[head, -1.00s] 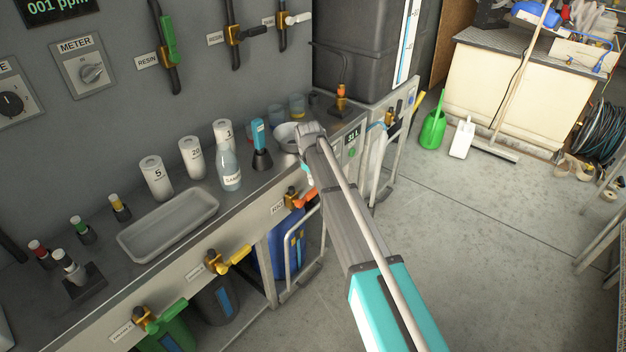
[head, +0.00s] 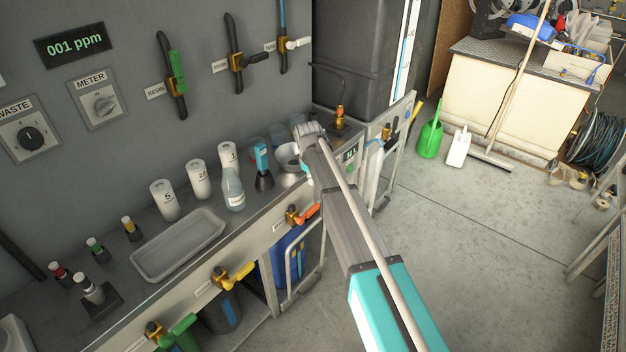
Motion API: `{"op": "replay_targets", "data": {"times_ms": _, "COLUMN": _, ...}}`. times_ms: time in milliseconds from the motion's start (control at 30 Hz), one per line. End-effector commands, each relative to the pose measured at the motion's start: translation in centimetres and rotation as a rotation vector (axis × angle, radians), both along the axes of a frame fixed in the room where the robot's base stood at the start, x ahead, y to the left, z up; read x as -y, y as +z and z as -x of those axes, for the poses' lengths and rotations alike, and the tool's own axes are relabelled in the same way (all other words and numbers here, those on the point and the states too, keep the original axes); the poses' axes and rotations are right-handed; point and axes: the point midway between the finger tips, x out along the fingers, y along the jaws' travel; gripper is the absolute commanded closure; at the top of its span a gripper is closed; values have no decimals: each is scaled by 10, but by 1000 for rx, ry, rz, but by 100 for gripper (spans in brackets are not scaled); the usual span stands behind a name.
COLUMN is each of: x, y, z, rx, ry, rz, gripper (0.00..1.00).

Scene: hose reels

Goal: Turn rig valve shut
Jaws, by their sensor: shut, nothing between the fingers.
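Several small valves with levers are in the head view; I cannot read which is the rig valve. On the wall are a green-lever valve (head: 177,75), a black-lever valve (head: 240,60) and a white-lever valve (head: 285,44). Along the counter front are an orange-lever valve (head: 298,215), a yellow-lever valve (head: 228,278) and another green-lever valve (head: 168,336). A brass valve (head: 386,131) sits on the frame beyond my arm. My gripper (head: 309,131) is shut and empty, over the counter's far end by a metal bowl; its fingertips are hard to make out.
The counter holds a white tray (head: 178,246), white canisters (head: 164,200), a bottle (head: 233,190) and a metal bowl (head: 288,158). A dark tank (head: 355,50) stands behind my gripper.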

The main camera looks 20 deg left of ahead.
Motion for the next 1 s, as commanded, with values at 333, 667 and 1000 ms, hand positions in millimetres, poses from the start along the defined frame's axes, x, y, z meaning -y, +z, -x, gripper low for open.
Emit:
{"op": "replay_targets", "data": {"times_ms": 333, "x": 1, "y": 27, "z": 0, "rx": 0, "ry": -1, "rz": 0, "gripper": 100}}
{"op": "replay_targets", "data": {"times_ms": 667, "x": 1, "y": 30, "z": -1, "rx": 0, "ry": -2, "rz": 0, "gripper": 100}}
{"op": "replay_targets", "data": {"times_ms": 1000, "x": 2, "y": 30, "z": -1, "rx": 0, "ry": -2, "rz": 0, "gripper": 100}}
